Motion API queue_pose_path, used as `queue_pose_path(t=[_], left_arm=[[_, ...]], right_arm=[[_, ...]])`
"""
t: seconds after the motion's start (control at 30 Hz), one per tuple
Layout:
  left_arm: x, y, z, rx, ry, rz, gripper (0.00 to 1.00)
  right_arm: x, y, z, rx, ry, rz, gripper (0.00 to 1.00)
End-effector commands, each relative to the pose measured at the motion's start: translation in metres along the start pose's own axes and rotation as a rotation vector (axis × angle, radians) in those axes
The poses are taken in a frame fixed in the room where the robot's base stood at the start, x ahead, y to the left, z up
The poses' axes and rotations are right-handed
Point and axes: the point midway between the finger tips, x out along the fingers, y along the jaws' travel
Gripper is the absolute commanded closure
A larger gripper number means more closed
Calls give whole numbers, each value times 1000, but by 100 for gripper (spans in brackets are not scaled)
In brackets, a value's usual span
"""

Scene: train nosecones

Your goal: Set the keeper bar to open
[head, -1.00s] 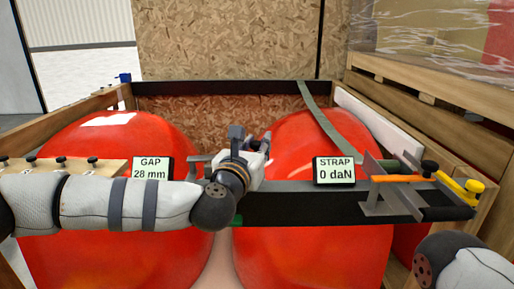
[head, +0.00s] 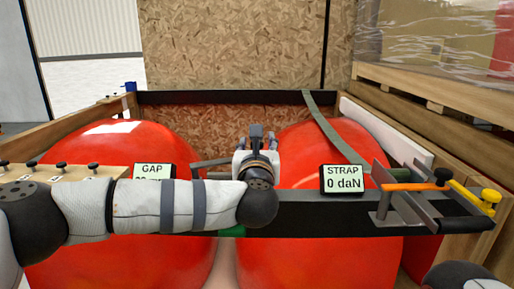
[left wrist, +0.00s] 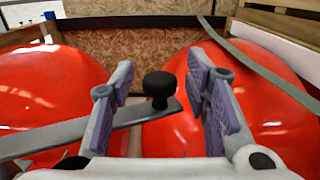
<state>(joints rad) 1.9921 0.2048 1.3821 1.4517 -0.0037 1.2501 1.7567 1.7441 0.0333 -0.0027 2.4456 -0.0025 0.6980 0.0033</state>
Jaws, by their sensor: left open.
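A flat grey bar with a black knob, which looks like the keeper bar (left wrist: 50,138), crosses in front of the two red nosecones in the left wrist view. Part of it also shows in the head view (head: 210,162). Its black knob (left wrist: 160,85) stands upright near the bar's right end. My left gripper (head: 263,131) is open, with its purple-padded fingers on either side of the knob in the left wrist view (left wrist: 160,78). I cannot tell whether a finger touches the knob. In the head view my gripper hides the knob. My right gripper is out of view.
Red nosecones (head: 100,150) (head: 335,145) fill a wooden crate. A black beam (head: 300,222) crosses the front, with a STRAP display (head: 343,179) reading 0 daN. A GAP display (head: 153,171) is partly hidden by my arm. A tensioner with orange and yellow handles (head: 410,187) stands right.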

Motion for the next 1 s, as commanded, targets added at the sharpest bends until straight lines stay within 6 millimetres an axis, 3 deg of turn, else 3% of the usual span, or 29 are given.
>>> queue_pose_path(t=[0.43,0.6,0.83,0.93,1.0], left_arm=[[-102,0,0,0,1,-3,57],[-117,0,0,0,0,0,57],[-118,0,0,0,0,0,57],[-116,5,3,8,-5,3,80],[-109,21,9,33,-15,9,96]], right_arm=[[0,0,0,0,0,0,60],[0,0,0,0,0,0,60],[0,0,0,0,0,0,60],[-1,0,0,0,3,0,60],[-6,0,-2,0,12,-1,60]])
